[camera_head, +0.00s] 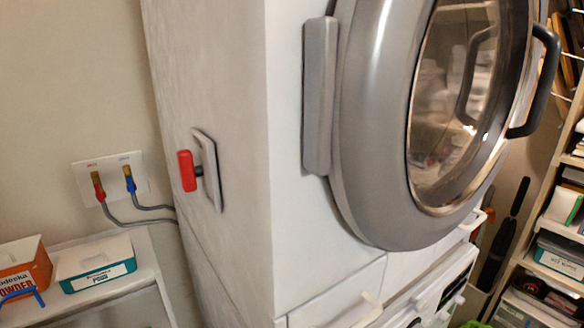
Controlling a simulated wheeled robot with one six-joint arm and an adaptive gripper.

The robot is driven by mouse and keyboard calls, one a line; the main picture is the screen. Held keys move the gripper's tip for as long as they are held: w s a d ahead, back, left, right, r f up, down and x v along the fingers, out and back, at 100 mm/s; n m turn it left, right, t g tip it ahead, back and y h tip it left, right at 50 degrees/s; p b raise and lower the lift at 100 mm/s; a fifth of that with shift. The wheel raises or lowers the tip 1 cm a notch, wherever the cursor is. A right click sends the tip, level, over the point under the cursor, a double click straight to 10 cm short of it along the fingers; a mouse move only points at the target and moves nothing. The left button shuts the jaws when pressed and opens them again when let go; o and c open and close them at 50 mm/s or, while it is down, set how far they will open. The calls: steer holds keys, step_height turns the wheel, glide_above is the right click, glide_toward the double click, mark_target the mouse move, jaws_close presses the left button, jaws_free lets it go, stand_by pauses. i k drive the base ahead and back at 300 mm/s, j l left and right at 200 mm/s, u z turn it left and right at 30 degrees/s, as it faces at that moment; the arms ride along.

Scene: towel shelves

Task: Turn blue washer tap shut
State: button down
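The blue washer tap (129,178) is on a white wall plate (139,166) at the left, beside the washer's side. A grey hose runs from under it to the right, behind the machine. A red tap (97,186) sits just left of it on the same plate, with its own grey hose. The taps are small in this view, and I cannot tell whether the blue one is open or shut. My gripper is not in view.
The white machine (225,120) has a round grey door (370,130) and a red handle (187,171) projecting from its side. A low shelf (150,262) below the taps holds an orange powder box (38,262) and a teal-white box (97,262). Shelves (540,215) stand at right.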

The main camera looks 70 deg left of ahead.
mark_target(129, 178)
steer(key=u, duration=2.7)
